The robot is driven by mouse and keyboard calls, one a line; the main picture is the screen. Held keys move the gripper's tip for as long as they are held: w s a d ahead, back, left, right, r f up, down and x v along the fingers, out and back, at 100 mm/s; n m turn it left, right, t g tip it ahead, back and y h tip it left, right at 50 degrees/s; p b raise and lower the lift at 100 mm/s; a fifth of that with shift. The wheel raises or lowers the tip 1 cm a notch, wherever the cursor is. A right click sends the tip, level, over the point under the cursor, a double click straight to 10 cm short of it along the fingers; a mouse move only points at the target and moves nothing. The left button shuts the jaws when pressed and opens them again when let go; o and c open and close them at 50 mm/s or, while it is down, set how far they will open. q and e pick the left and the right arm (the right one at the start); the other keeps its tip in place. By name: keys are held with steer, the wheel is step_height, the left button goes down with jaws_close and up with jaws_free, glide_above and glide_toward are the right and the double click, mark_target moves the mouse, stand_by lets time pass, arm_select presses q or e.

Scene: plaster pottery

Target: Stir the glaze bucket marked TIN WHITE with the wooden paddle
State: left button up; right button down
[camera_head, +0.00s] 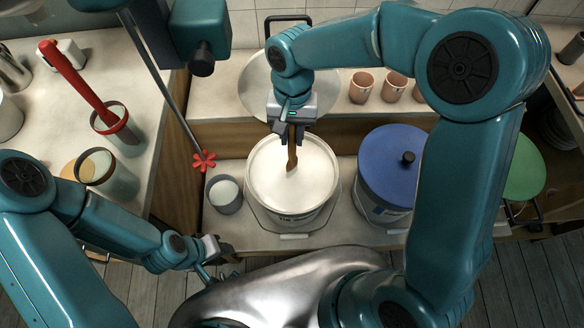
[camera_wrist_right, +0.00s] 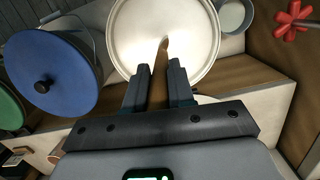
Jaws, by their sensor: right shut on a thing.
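My right gripper (camera_head: 292,122) is shut on the wooden paddle (camera_head: 291,155), above the far part of a large white bucket (camera_head: 282,211). The bucket is open and full of white glaze (camera_head: 310,180). Its front label is too foreshortened to read fully. The paddle points down and its lower end meets the glaze surface; how deep it goes I cannot tell. In the right wrist view the paddle (camera_wrist_right: 162,52) shows beyond the fingertips (camera_wrist_right: 158,72), over the white surface. My left gripper (camera_head: 222,255) is low at the left front, away from the bucket; its jaws are unclear.
A blue-lidded bucket (camera_head: 390,165) stands to the right, with a green lid (camera_head: 523,170) beyond. A small grey cup (camera_head: 224,196) is close on the left. A pale disc (camera_head: 252,88) and terracotta cups (camera_head: 362,88) are on the shelf behind. A rod with a red end (camera_head: 204,161) hangs at left.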

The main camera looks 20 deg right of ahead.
steer(key=shift+r+p, duration=2.2)
steer(key=shift+r, duration=1.1)
